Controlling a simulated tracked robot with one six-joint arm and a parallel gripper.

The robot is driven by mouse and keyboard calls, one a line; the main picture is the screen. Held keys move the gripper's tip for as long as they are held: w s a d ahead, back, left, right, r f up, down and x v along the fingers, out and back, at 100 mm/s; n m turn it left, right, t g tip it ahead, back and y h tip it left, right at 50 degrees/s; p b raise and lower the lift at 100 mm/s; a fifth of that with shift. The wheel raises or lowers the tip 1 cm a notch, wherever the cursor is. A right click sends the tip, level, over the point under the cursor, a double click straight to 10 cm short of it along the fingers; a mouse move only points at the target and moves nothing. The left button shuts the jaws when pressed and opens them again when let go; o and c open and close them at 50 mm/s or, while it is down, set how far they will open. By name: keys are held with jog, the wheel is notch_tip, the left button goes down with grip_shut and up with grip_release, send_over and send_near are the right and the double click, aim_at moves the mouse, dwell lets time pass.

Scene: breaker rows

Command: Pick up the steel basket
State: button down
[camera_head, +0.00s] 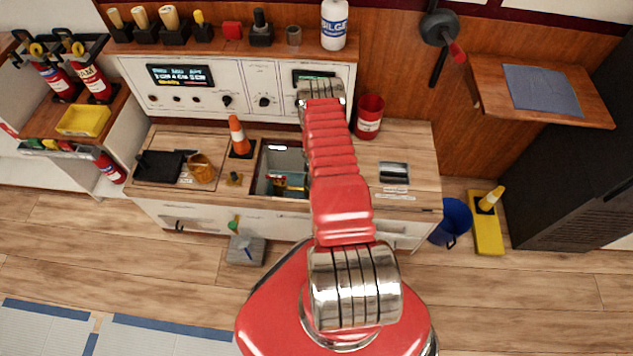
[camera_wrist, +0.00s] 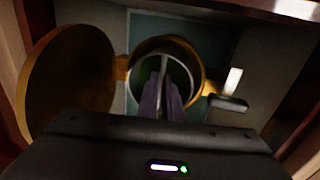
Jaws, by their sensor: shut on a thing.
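The steel basket (camera_wrist: 164,62) sits inside a round brass housing (camera_wrist: 201,78) in the wrist view. Its pale rim and a thin upright handle show, with dark green inside. A round brass lid (camera_wrist: 68,82) hangs open at the left of the housing. My gripper (camera_wrist: 165,92) is over the housing, its two fingers close together on the thin handle. The fingers hide part of the basket, and its lower part is out of sight. In the head view my arm hides the gripper, and the basket cannot be made out.
A small lever (camera_wrist: 230,102) is right of the housing. In the head view an open hatch (camera_head: 258,172) is in the wooden counter (camera_head: 410,160), with an orange cone (camera_head: 238,135) and brown mug (camera_head: 201,167) to its left. A red can (camera_head: 369,117) stands right of my arm.

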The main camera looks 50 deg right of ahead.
notch_tip(320, 180, up, 24)
dwell(0.7)
dwell(0.5)
